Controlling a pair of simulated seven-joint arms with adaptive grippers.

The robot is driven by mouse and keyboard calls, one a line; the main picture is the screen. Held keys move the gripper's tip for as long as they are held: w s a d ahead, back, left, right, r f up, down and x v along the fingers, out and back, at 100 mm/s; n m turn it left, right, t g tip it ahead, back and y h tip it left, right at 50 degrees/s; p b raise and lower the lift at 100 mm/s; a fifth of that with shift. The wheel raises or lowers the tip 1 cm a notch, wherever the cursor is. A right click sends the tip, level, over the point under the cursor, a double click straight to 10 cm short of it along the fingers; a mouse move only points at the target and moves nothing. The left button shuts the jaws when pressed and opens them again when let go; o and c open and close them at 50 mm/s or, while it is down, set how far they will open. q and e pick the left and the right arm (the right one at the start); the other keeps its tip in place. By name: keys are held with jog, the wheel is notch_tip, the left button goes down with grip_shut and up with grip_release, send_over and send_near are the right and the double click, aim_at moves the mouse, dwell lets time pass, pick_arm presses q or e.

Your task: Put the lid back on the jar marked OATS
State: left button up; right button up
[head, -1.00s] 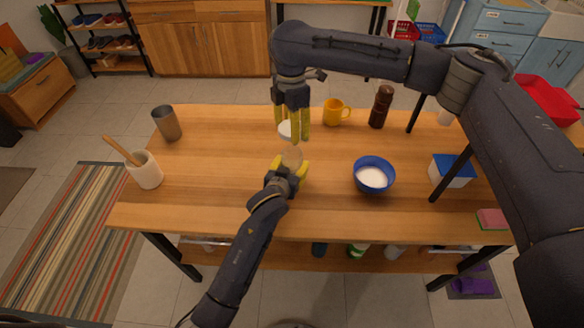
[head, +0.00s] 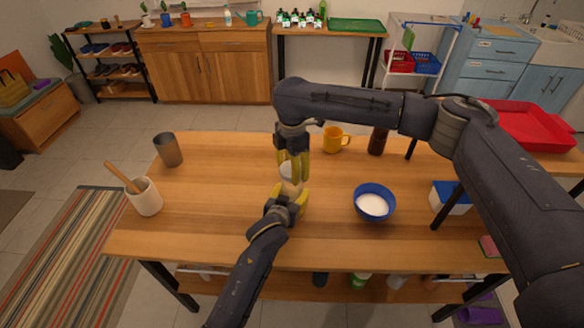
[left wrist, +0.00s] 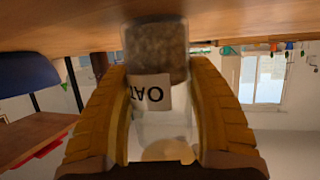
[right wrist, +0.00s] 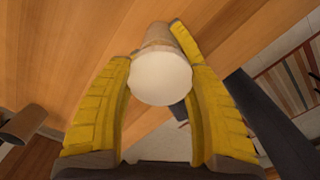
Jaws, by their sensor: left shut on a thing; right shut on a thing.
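The OATS jar (left wrist: 155,62), clear with brown oats in it and a white label, stands between the fingers of my left gripper (head: 289,194). In the left wrist view it appears upside down. My left gripper is shut on it. My right gripper (head: 293,165) is shut on the round white lid (right wrist: 160,78), directly above the jar. In the head view the lid (head: 286,171) is close over the jar's top. In the right wrist view the lid hides the jar's mouth. I cannot tell whether lid and jar touch, or whether the jar rests on the table.
The wooden table (head: 215,215) is clear around the jar. A blue bowl (head: 374,203) with white contents stands to the right, a yellow mug (head: 335,139) and dark mill (head: 377,141) behind. A metal cup (head: 168,150) and white crock (head: 145,197) stand at left.

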aim_at(292, 194)
jog(key=shift+f, duration=0.1)
jog(key=shift+f, duration=0.8)
jog(key=shift+f, duration=0.55)
dwell(0.4)
